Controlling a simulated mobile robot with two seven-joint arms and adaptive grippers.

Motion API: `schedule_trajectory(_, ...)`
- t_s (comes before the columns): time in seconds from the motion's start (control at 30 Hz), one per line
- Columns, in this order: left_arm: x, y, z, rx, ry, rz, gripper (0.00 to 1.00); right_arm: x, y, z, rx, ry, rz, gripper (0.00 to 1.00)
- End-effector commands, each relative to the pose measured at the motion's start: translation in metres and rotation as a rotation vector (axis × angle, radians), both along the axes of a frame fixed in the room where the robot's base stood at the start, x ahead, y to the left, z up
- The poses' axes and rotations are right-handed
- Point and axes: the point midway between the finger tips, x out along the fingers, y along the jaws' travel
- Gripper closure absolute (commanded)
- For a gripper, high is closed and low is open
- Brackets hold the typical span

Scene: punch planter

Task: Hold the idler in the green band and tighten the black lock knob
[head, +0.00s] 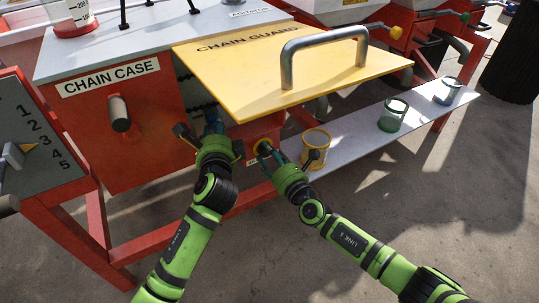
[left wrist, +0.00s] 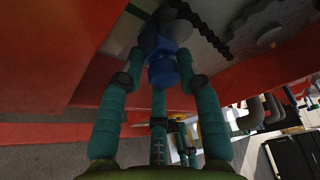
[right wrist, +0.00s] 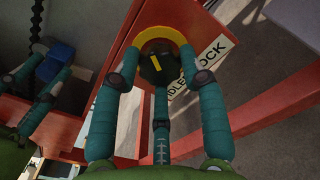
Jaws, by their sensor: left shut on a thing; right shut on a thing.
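The blue idler grip (left wrist: 162,55) shows in the left wrist view below the black chain, between the fingers of my left gripper (left wrist: 162,72). In the head view my left gripper (head: 211,125) reaches into the opening under the yellow guard. The black lock knob (right wrist: 157,68), with a yellow stripe and a yellow ring behind it, is between the fingers of my right gripper (right wrist: 160,75). A label partly reading IDLER LOCK (right wrist: 213,52) is beside it. In the head view my right gripper (head: 266,152) is at the red panel. I cannot make out the green band.
The yellow chain guard (head: 235,60) with its grey handle sits above both grippers. The red chain case (head: 100,130) stands to the left. A grey shelf (head: 350,135) at the right bears a yellow-rimmed cup (head: 318,142), a green-rimmed cup (head: 393,115) and another cup (head: 447,91).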

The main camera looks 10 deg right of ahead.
Motion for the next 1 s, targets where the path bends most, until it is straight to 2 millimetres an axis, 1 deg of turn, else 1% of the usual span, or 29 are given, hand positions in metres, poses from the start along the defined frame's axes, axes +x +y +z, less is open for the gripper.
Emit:
schedule_trajectory(0.03, 0.0012, -0.0045, 0.0045, -0.009, -0.008, -0.012, 1.00, 0.0028, 0.0009, 0.0098, 0.048, -0.001, -0.001, 0.90)
schedule_trajectory(0.5, 0.0014, -0.0043, 0.0050, -0.009, -0.009, -0.012, 1.00, 0.0035, -0.0004, 0.0100, 0.439, 0.159, -0.002, 0.90)
schedule_trajectory(0.7, 0.0014, -0.0041, 0.0051, -0.009, -0.009, -0.012, 1.00, 0.0039, -0.0009, 0.0102, 0.558, 0.207, -0.001, 0.90)
schedule_trajectory(1.0, 0.0014, -0.0040, 0.0052, -0.008, -0.010, -0.011, 1.00, 0.0043, -0.0015, 0.0103, 0.654, 0.246, -0.002, 0.90)
